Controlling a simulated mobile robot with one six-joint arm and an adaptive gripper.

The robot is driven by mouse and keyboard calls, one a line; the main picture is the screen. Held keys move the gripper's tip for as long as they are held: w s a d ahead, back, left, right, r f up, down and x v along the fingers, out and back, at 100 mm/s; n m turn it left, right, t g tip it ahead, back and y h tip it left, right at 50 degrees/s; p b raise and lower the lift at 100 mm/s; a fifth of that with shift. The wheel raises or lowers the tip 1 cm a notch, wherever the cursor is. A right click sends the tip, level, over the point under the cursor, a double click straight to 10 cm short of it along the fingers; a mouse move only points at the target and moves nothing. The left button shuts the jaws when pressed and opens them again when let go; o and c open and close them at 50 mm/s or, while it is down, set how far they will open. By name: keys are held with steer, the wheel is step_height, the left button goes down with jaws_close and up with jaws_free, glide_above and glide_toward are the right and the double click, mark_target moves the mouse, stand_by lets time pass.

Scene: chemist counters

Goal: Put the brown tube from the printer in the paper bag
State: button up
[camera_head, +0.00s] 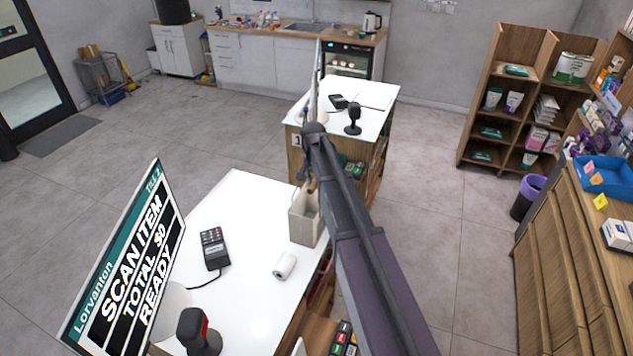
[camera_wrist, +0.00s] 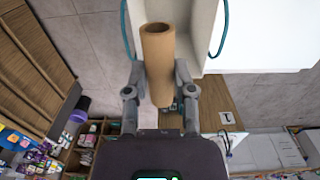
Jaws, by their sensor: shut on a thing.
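The brown tube (camera_wrist: 158,58) is a hollow cardboard core, gripped between the two fingers of my gripper (camera_wrist: 160,92) in the wrist view. In the head view my gripper (camera_head: 309,184) is just above the pale paper bag (camera_head: 304,224), mostly hidden by my arm; a bit of brown shows there. The bag stands upright and open-topped near the right edge of the white counter (camera_head: 240,200). In the wrist view the bag's pale wall (camera_wrist: 205,30) and teal handles lie around the tube's far end. I cannot tell whether the tube is within the bag's mouth.
A white paper roll (camera_head: 285,266) lies on the counter near the bag. A card terminal (camera_head: 214,249), a hand scanner (camera_head: 198,332) and a till screen (camera_head: 130,262) stand to the left. A second counter (camera_head: 372,92) is behind.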

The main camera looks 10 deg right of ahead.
steer(key=shift+f, duration=0.15)
steer(key=shift+d+f+b, duration=0.1)
steer(key=shift+f+b, duration=2.75)
steer(key=shift+b, duration=0.05)
steer(key=o, duration=0.8)
steer(key=shift+r, duration=0.25)
